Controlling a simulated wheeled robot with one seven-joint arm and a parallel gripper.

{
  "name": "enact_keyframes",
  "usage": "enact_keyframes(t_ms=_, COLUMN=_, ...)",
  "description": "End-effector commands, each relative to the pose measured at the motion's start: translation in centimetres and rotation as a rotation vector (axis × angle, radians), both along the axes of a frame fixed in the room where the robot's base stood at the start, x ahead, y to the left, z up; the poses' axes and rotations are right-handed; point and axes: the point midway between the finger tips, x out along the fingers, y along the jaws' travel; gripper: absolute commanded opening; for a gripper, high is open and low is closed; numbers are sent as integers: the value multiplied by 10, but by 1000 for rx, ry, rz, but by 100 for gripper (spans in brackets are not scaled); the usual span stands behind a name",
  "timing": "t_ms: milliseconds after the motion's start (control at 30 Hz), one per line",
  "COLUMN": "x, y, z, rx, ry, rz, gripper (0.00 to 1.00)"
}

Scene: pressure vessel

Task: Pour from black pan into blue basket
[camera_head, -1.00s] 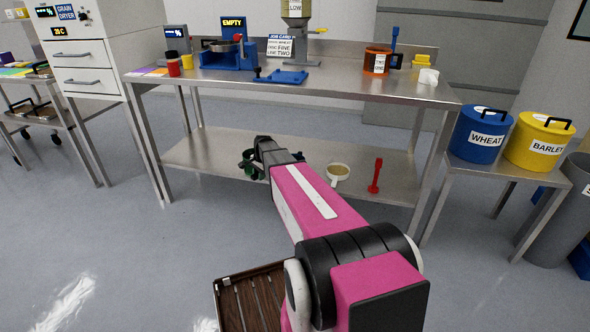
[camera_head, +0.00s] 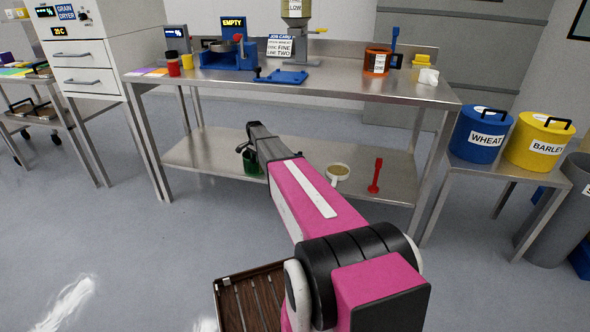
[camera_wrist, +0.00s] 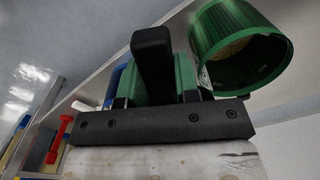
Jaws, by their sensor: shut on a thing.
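My gripper (camera_wrist: 155,78) is shut on the black handle of a green cup (camera_wrist: 240,45) in the wrist view. The cup is tilted there, and tan grain-like stuff shows inside it. In the head view the green cup (camera_head: 251,163) is at the end of my arm, in front of the bench's lower shelf. I cannot pick out a black pan for certain. A blue open-topped stand (camera_head: 228,60) with a grey pan (camera_head: 224,46) on it stands on the bench, under an "EMPTY" sign. I cannot tell whether it is the blue basket.
The steel bench (camera_head: 340,88) also holds a flat blue tray (camera_head: 282,77) and an orange pot (camera_head: 376,62). A white cup (camera_head: 338,172) and a red tool (camera_head: 375,176) are on its lower shelf. Blue (camera_head: 481,134) and yellow (camera_head: 540,140) bins stand at right.

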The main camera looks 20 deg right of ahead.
Motion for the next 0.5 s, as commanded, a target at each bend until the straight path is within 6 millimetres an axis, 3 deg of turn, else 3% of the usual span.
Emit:
enact_keyframes(t_ms=67, x=9, y=-1, z=-1, rx=-7, ry=4, rz=0, gripper=0)
enact_keyframes(t_ms=500, x=7, y=-1, z=7, rx=-8, ry=4, rz=1, gripper=0)
